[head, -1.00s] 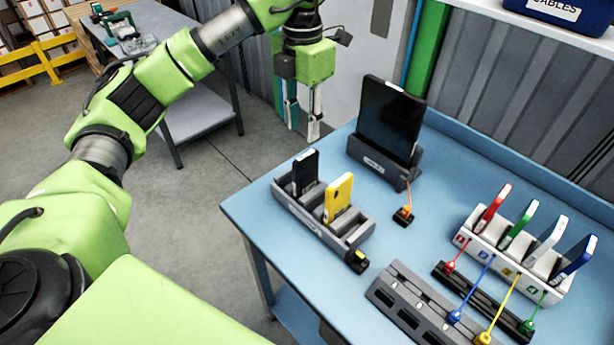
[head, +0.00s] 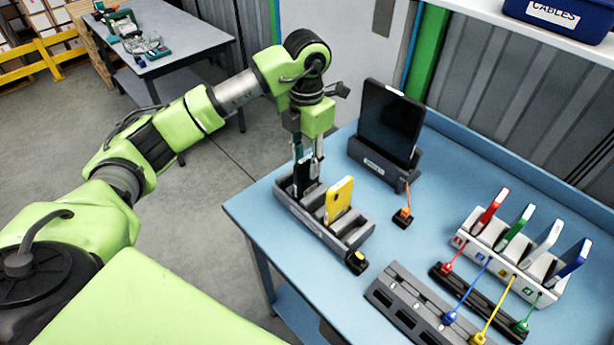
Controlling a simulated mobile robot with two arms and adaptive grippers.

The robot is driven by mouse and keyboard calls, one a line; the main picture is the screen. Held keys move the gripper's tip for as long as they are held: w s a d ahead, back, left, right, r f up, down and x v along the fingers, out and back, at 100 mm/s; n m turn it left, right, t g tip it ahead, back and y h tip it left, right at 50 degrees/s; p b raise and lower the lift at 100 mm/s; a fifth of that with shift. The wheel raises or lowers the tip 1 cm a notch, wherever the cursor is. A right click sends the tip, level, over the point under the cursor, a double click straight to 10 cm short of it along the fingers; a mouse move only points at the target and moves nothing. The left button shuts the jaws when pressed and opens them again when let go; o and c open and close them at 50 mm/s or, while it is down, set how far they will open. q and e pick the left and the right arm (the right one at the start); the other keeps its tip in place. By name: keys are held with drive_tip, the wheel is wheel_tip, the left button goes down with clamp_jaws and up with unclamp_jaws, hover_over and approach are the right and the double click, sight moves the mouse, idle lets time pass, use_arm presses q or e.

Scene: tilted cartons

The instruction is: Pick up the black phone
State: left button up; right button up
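The black phone (head: 306,184) stands upright and slightly tilted in the left slot of a grey slotted holder (head: 329,237) on the blue table. My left gripper (head: 307,165) points down from above, with its fingers at the upper part of the phone, one on each side. The fingers look spread apart. They hide part of the phone, and I cannot tell whether they touch it. The yellow phone (head: 339,199) stands in the same holder, just right of the black one. My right gripper is not in view.
A dark tablet (head: 390,122) stands in a dock behind the holder. A white rack (head: 509,262) with several coloured devices and cables is at the right. A grey slotted block (head: 418,308) lies in front. Free blue tabletop (head: 418,240) lies between them.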

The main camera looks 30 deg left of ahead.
use_arm(q)
clamp_jaws()
drive_tip(key=shift+r, duration=0.3)
wheel_tip(320, 180, up, 5)
drive_tip(key=shift+f+b, duration=0.2)
drive_tip(key=shift+b, duration=0.85)
drive_tip(key=shift+r, duration=2.45)
drive_tip(key=shift+r+p, duration=0.4)
drive_tip(key=shift+p, duration=0.2)
drive_tip(key=shift+r+p, duration=0.3)
drive_tip(key=shift+r, duration=0.05)
